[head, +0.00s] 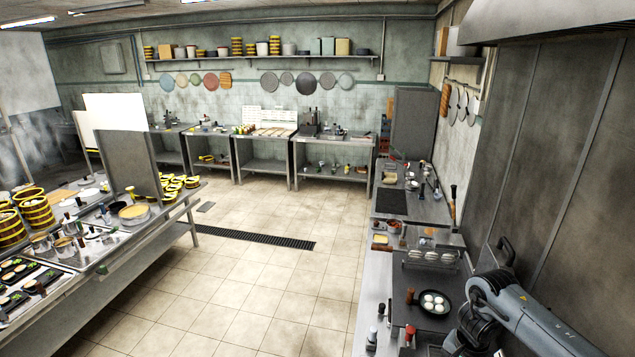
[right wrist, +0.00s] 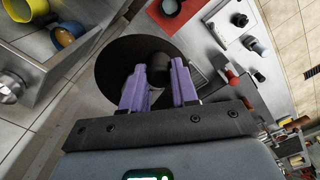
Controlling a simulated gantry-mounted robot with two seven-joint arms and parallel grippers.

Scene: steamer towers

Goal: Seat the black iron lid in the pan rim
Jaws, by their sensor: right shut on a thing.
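A black iron lid (right wrist: 112,62) shows in the right wrist view as a dark disc with a knob. My right gripper (right wrist: 159,80) has its purple fingers on either side of the black knob, shut on the lid. In the head view the black pan (head: 449,309) stands on the right counter, uncovered, with several round white buns (head: 434,302) inside. My right arm reaches in at the lower right, and its gripper end (head: 470,342) is just below and right of the pan. The lid is not clear in the head view. My left gripper is not in view.
A brown mill (head: 410,296) stands left of the pan, and a red-topped bottle (head: 409,334) stands in front. A wire rack (head: 431,259) is behind the pan. The grey wall panel (head: 545,170) bounds the right side. The tiled floor (head: 270,285) left of the counter is clear.

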